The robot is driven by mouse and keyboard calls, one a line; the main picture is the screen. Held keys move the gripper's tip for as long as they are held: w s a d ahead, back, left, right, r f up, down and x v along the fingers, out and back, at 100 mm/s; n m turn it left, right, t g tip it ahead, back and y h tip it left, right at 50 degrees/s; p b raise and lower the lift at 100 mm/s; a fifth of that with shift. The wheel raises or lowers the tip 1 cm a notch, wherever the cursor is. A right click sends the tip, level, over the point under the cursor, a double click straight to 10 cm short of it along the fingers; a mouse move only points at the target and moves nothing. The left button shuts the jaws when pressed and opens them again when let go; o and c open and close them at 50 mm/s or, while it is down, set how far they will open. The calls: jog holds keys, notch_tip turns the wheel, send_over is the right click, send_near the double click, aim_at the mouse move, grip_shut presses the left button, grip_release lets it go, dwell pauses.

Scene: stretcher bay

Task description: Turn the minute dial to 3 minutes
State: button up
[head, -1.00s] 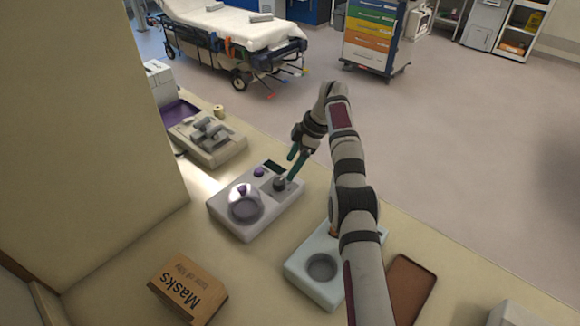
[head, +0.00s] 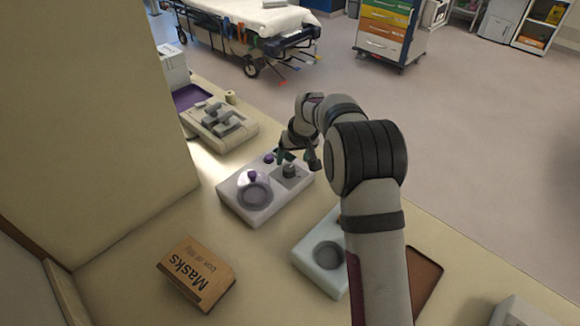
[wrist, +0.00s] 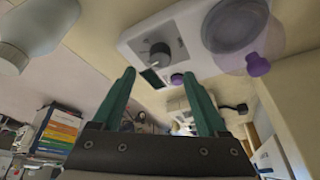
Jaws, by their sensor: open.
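The minute dial (head: 289,170) is a dark grey knob on a pale square at the right of a white device (head: 232,204) on the counter. In the wrist view the dial (wrist: 159,52) shows whole, with a light pointer line, and marks around it too small to read. A small dark display (wrist: 151,78) and a purple button (wrist: 177,79) sit beside it. My gripper (head: 297,158) is open, its teal fingers apart near the dial. In the wrist view the dial lies beyond the fingertips (wrist: 158,76), with nothing between them; I cannot see contact.
A clear dome with a purple knob (head: 253,176) stands on the same device, left of the dial. A grey-levered device (head: 222,127) is behind. A masks box (head: 196,274), a pale unit with a round well (head: 322,258) and a brown tray (head: 425,280) are nearer.

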aim_at(289, 168)
jog(key=x, duration=0.7)
jog(key=shift+a+f, duration=0.1)
jog(key=shift+f, duration=0.05)
